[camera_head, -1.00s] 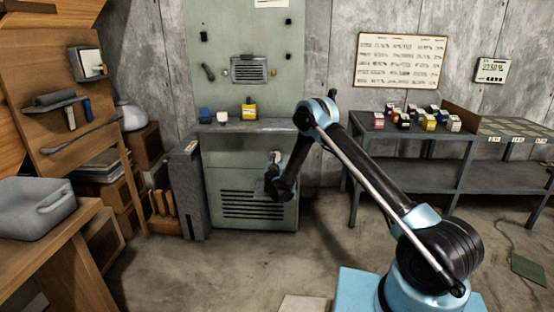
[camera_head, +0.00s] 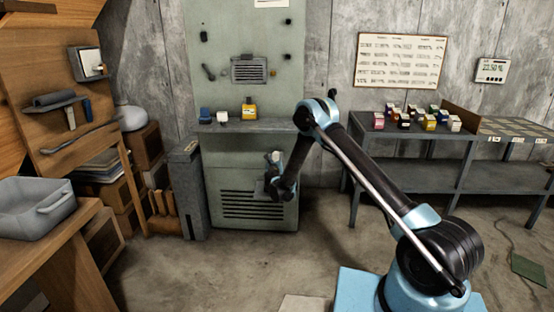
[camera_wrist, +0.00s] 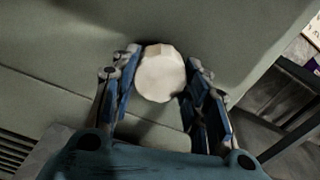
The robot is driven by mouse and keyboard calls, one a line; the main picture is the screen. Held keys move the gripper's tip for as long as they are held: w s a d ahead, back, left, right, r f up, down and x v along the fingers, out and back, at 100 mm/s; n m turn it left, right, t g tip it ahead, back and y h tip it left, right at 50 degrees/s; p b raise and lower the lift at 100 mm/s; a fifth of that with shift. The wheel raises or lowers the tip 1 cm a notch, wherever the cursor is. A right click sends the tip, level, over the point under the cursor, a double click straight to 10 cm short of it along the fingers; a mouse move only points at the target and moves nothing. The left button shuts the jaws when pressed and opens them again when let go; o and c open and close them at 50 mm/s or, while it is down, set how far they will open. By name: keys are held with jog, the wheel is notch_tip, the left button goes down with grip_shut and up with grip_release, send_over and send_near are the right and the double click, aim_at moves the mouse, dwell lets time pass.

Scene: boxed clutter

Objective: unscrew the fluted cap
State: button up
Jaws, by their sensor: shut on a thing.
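The fluted cap (camera_wrist: 160,73) is pale, round and many-sided, and in the wrist view it sits between the two blue-padded fingers of my gripper (camera_wrist: 160,85). My gripper is shut on it. Behind it is the grey-green front of the cabinet (camera_head: 225,188). In the head view my gripper (camera_head: 273,176) is at the cabinet front, above the slotted vent, and a small pale bit of the cap (camera_head: 276,156) shows at it. I cannot tell whether the cap is still seated on its fitting, as the part behind it is hidden.
A ledge (camera_head: 265,126) above the cabinet bears a yellow bottle (camera_head: 249,109), a white item (camera_head: 222,116) and a blue item (camera_head: 204,115). A grey upright box (camera_head: 187,193) stands left. A dark metal table (camera_head: 420,132) with small boxes stands right. Floor in front is clear.

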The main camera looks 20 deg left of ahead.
jog(key=o, duration=0.8)
jog(key=shift+s, duration=0.1)
jog(key=shift+v, duration=1.4)
jog(key=o, duration=0.5)
